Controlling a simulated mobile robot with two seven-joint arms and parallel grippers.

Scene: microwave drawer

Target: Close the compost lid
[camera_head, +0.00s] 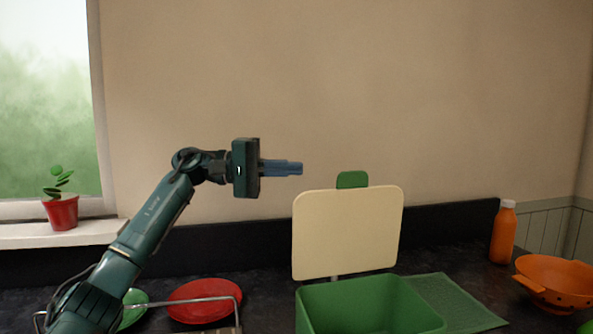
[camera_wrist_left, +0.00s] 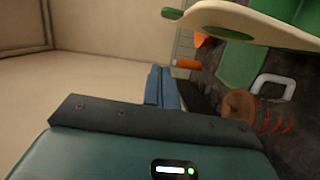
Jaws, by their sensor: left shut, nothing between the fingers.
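The compost lid (camera_head: 348,235) is a cream panel with a green tab (camera_head: 352,180) on its top edge. It stands upright, open, at the back of the green compost bin (camera_head: 365,305), whose open top faces up. My left gripper (camera_head: 300,168) is shut and empty, in the air just above and left of the lid's upper left corner, apart from it as far as I can tell. In the left wrist view the lid (camera_wrist_left: 245,22) shows at the top, edge-on, beyond the blue fingers (camera_wrist_left: 162,88). My right gripper is not in view.
A green mat (camera_head: 450,300) lies right of the bin. An orange bottle (camera_head: 503,235) and an orange colander (camera_head: 555,280) stand further right. A red plate (camera_head: 200,300) and a metal rail lie at the lower left. A potted plant (camera_head: 60,210) stands on the sill. Air above the bin is clear.

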